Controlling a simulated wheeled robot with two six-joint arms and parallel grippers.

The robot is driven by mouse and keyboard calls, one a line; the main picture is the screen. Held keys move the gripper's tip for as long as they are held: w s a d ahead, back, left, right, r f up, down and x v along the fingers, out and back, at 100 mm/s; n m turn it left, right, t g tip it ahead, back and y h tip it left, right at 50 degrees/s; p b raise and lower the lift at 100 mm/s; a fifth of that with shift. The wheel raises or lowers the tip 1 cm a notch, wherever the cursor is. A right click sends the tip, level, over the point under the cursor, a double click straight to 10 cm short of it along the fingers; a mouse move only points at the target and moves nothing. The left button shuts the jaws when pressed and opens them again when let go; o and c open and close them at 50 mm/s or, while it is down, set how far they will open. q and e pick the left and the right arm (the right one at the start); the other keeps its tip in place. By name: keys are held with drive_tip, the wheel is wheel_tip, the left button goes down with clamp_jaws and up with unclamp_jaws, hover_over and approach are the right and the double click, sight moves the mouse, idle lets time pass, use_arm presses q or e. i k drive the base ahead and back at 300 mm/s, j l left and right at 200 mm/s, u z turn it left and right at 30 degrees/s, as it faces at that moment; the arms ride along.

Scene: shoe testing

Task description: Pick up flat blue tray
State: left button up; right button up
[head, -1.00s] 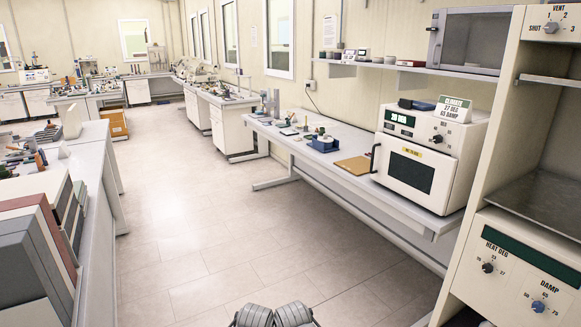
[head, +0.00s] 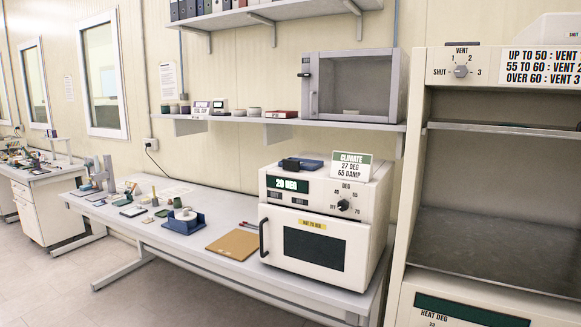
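A flat dark blue object (head: 311,164), which looks like a shallow tray, lies on top of the white climate oven (head: 320,232), left of its CLIMATE 27 DEG 65 DAMP card (head: 350,166). A small dark block (head: 291,163) sits at or on its left side; I cannot tell which. Another blue piece, a tray-like holder (head: 185,226) with raised parts, stands on the long grey bench (head: 120,220) and carries a pale round item (head: 183,214). Neither of my grippers is in view.
A brown board (head: 233,244) lies on the bench just left of the oven. Several small tools and items are further left. A shelf (head: 290,122) with a grey glass-fronted box (head: 352,85) hangs above. A tall cream cabinet (head: 405,190) stands right. Floor at lower left is clear.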

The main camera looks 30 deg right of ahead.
sight(292, 163)
drive_tip(key=i+j+z, duration=0.1)
drive_tip(key=i+z, duration=0.3)
drive_tip(key=i+j+z, duration=0.6)
drive_tip(key=z, duration=0.15)
drive_tip(key=i+j+z, duration=0.4)
